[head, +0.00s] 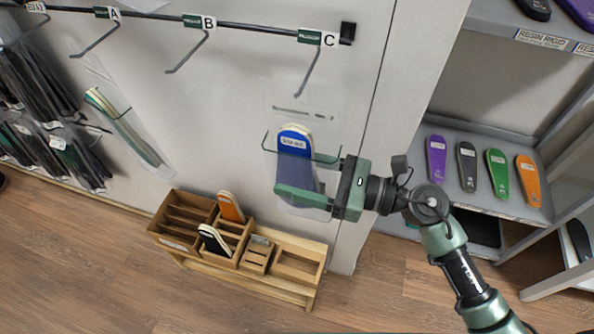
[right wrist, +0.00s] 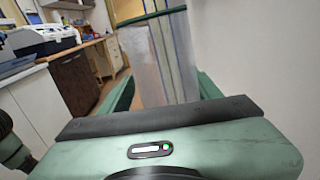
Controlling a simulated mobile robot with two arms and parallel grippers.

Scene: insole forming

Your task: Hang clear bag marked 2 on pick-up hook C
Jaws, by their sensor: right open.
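A clear bag (head: 303,101) holding a blue insole is upright by the white wall, just below the tip of hook C (head: 308,75). Its top edge meets the hook tip in the picture; I cannot tell whether the hook passes through it. Its label is too small to read, so no 2 can be made out. My right gripper (head: 272,166) is open, its green fingers on either side of the bag's middle. The right wrist view shows the clear bag (right wrist: 155,65) between the fingers. My left gripper is not in view.
Hooks A (head: 95,42) and B (head: 187,52) are on the same rail. Another clear bag (head: 130,125) hangs at left, beside dark packages (head: 50,100). A wooden organizer (head: 296,266) stands below. A grey shelf (head: 510,212) with coloured insoles is at right.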

